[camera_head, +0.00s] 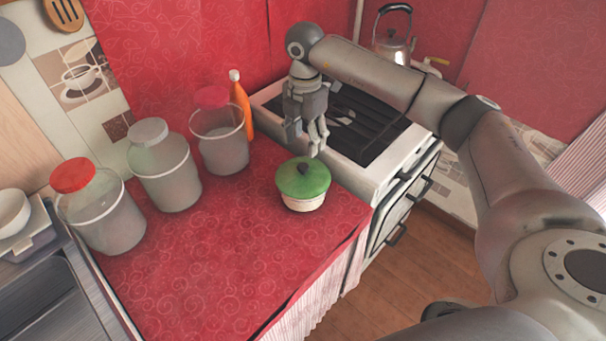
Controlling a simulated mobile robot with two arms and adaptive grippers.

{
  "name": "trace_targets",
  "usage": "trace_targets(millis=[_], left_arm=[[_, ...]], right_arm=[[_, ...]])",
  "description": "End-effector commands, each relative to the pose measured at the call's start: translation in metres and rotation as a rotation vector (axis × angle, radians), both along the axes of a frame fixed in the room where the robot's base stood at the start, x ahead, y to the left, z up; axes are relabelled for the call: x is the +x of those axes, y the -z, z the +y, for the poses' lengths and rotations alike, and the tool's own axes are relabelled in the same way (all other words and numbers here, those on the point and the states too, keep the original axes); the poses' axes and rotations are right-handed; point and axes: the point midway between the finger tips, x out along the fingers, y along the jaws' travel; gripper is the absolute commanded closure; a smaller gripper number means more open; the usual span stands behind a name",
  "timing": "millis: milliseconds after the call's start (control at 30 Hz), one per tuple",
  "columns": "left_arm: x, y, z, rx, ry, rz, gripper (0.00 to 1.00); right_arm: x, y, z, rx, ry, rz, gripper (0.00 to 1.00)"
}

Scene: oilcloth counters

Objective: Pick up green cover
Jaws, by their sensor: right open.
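The green cover (304,179) sits on a small cream pot (303,203) and has a dark knob on top. The pot stands on the red counter near its right edge, beside the stove. My right gripper (305,149) points down, open and empty, above and just behind the green cover. Its fingertips appear apart from the knob. My left gripper is not in view.
Several glass jars stand left of the pot, one with a red lid (72,175). An orange bottle (241,103) stands at the back. The stove (375,185) adjoins on the right, with a kettle (392,48) behind. The front of the red counter (215,270) is clear.

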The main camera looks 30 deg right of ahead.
Motion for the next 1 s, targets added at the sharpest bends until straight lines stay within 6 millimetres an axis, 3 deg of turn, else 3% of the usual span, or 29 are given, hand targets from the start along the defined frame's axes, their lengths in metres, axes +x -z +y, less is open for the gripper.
trace_targets(millis=[100,367,633,933,1000], left_arm=[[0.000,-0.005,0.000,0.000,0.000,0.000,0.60],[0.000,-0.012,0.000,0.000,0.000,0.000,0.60],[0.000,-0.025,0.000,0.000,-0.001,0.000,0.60],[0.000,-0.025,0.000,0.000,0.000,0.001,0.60],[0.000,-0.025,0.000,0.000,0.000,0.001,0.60]], right_arm=[[-0.001,0.019,0.000,0.000,0.000,0.003,0.47],[-0.001,0.040,0.002,0.002,-0.002,0.002,0.47],[-0.002,0.079,0.006,0.003,-0.003,0.002,0.47],[-0.001,0.086,0.006,0.004,-0.004,-0.001,0.47],[-0.001,0.086,0.006,0.004,-0.004,-0.001,0.53]])
